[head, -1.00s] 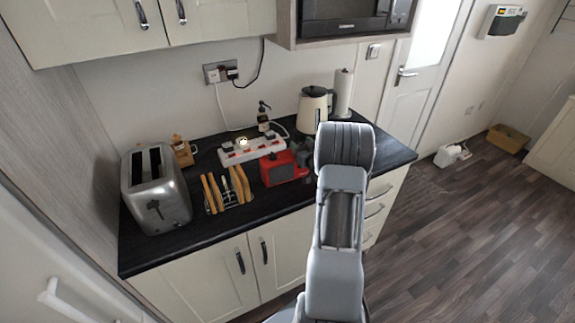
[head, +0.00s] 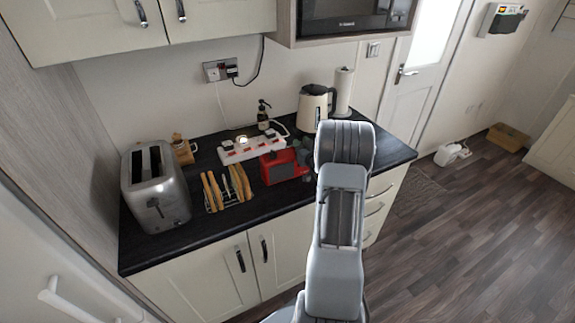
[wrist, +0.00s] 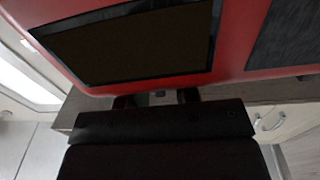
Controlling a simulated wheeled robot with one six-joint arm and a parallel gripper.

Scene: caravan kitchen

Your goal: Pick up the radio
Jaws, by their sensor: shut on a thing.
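The radio (head: 279,167) is a small red box with a dark front panel. It is on or just above the dark worktop in the middle, right of the toast rack; the head view does not show clearly whether its base touches. In the wrist view the radio (wrist: 235,40) fills the upper part, very close, with its dark panel facing me. My gripper (wrist: 157,98) is shut on the radio at its near edge. In the head view my gripper (head: 304,158) is partly hidden behind my arm at the radio's right end.
A toast rack (head: 228,188) with toast stands just left of the radio, and a toaster (head: 156,187) further left. A white power strip (head: 252,147) lies close behind. A soap bottle (head: 263,115) and a cream kettle (head: 312,107) stand at the back. The worktop's front strip is clear.

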